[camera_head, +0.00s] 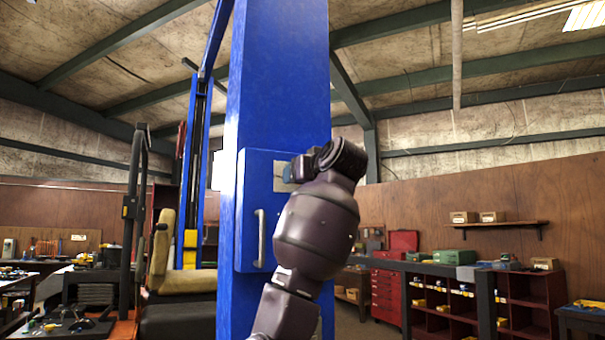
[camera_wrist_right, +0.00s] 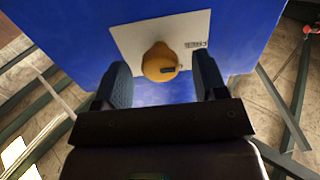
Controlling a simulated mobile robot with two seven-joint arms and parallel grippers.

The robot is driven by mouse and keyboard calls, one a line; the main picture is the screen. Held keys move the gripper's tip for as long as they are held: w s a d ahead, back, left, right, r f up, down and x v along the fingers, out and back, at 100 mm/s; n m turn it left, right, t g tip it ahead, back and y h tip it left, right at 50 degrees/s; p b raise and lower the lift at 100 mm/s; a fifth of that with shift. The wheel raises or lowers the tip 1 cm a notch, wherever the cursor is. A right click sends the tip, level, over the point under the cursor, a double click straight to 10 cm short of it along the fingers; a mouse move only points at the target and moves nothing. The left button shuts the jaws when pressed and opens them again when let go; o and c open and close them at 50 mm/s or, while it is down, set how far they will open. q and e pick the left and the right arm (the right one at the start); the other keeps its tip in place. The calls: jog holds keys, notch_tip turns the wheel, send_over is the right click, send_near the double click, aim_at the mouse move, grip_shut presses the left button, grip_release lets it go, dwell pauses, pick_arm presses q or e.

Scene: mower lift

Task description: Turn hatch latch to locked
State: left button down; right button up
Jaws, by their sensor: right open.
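The hatch is a blue box door (camera_head: 258,208) with a silver handle (camera_head: 261,238) on the blue lift post (camera_head: 275,75). In the right wrist view an orange-yellow rounded latch knob (camera_wrist_right: 160,62) with a dark mark sits on a white plate (camera_wrist_right: 135,38) on the blue face (camera_wrist_right: 75,30). My right gripper (camera_wrist_right: 160,84) is open, with one finger on each side of the knob and visible gaps on both sides. In the head view my right arm and gripper (camera_head: 292,170) reach the upper right of the hatch and hide the latch. My left gripper is not in view.
A mower with a tan seat (camera_head: 185,275) stands left of the post. A red tool chest (camera_head: 386,295), dark red shelves (camera_head: 450,305) and a wall shelf (camera_head: 500,224) are at the right. Tables with tools stand at the far left.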

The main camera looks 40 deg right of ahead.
jog(key=shift+w, duration=0.25)
jog(key=c, duration=0.9)
